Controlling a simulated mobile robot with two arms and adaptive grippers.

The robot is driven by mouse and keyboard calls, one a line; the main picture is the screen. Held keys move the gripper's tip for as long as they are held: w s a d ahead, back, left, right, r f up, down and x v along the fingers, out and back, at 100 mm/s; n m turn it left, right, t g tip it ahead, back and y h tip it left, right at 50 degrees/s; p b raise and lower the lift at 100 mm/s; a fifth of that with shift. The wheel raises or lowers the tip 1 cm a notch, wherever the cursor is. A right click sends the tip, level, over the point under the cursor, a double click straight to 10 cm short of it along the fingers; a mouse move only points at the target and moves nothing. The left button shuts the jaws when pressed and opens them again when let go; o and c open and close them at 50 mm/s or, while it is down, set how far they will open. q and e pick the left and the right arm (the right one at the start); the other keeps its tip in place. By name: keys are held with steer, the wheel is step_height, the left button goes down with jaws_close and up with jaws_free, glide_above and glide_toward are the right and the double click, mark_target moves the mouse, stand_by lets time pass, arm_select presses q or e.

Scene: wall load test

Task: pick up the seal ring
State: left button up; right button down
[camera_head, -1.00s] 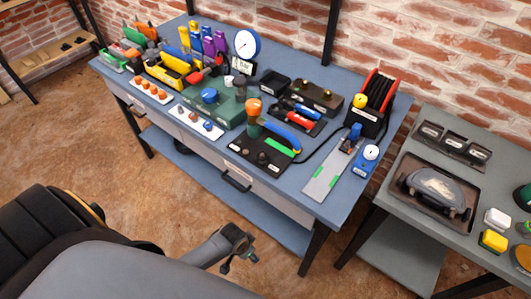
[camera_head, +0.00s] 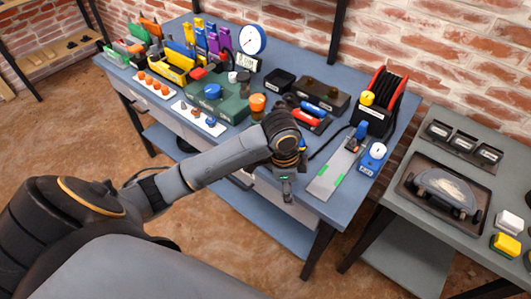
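No seal ring can be told for certain at this size. A white strip (camera_head: 172,96) on the blue bench (camera_head: 297,42) carries several small orange pieces. A second white strip (camera_head: 183,106) carries small blue and brownish pieces; I cannot tell whether any of them is a ring. My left gripper (camera_head: 286,197) points down at the bench's front edge, right of both strips and apart from them. Its fingers are too small and dark to read. My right gripper is out of view.
A green case (camera_head: 232,109), a pressure gauge (camera_head: 252,40), a black cable reel with red sides (camera_head: 377,100) and a grey metal plate (camera_head: 331,178) crowd the bench. A grey side table (camera_head: 415,228) at right holds a dark tray (camera_head: 411,204).

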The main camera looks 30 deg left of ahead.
arm_select(q)
steer(key=w+a+r+m+g+y, duration=0.1)
steer(key=w+a+r, duration=0.3)
steer(key=a+r, duration=0.3)
steer(key=w+a+r+m, duration=0.1)
steer(key=w+a+r, duration=0.2)
steer(key=a+r, duration=0.3)
step_height(320, 180, down, 8)
steer(key=shift+w, duration=0.15)
steer(key=shift+f+p, duration=0.8)
steer(key=shift+f, duration=1.8)
steer(key=c, duration=0.8)
